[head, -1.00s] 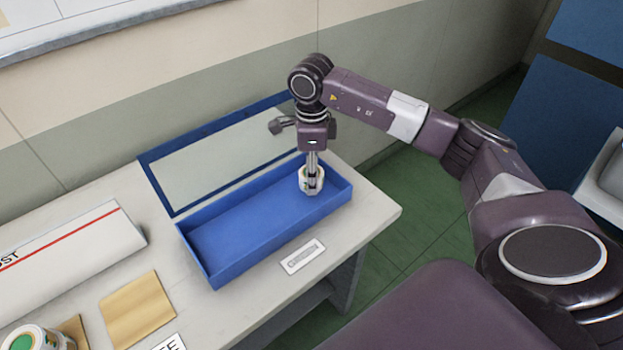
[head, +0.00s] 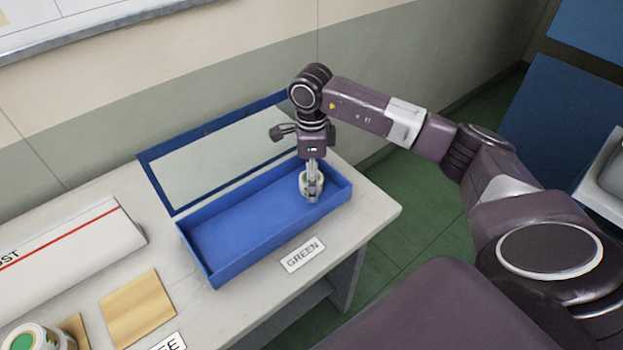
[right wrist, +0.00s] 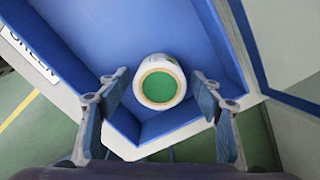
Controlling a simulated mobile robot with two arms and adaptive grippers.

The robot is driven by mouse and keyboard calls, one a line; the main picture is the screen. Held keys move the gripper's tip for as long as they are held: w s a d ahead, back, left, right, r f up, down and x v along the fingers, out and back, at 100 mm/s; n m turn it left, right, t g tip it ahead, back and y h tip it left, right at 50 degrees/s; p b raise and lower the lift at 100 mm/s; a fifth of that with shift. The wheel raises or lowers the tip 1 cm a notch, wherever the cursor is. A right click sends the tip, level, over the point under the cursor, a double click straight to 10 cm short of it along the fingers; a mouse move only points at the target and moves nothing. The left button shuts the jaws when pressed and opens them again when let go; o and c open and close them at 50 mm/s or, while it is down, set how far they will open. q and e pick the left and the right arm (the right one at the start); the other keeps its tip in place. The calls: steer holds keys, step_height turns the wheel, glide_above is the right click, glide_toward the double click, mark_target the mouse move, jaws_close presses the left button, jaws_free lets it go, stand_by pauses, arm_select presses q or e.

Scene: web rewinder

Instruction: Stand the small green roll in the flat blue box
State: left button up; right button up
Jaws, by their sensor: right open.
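The small green roll (right wrist: 160,84) stands on end in the right end of the flat blue box, its green face up in the right wrist view. In the head view the roll (head: 306,185) is partly hidden by my gripper. The flat blue box (head: 228,246) lies on the bench with its lid standing open behind it. My right gripper (head: 313,188) points down over the box's right end. In the right wrist view its fingers (right wrist: 163,112) are apart, with clear gaps to the roll. My left gripper is not in view.
A label reading GREEN (head: 303,254) lies on the bench in front of the box. A tan square (head: 138,307), a white box with a red stripe (head: 70,247) and another green-centred roll (head: 36,339) are to the left. The rest of the blue box is empty.

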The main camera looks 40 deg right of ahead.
steer(key=shift+w+r, duration=0.1)
steer(key=shift+r, duration=0.35)
step_height(320, 180, up, 11)
steer(key=b, duration=0.1)
steer(key=shift+r+b, duration=0.15)
steer(key=shift+b, duration=0.2)
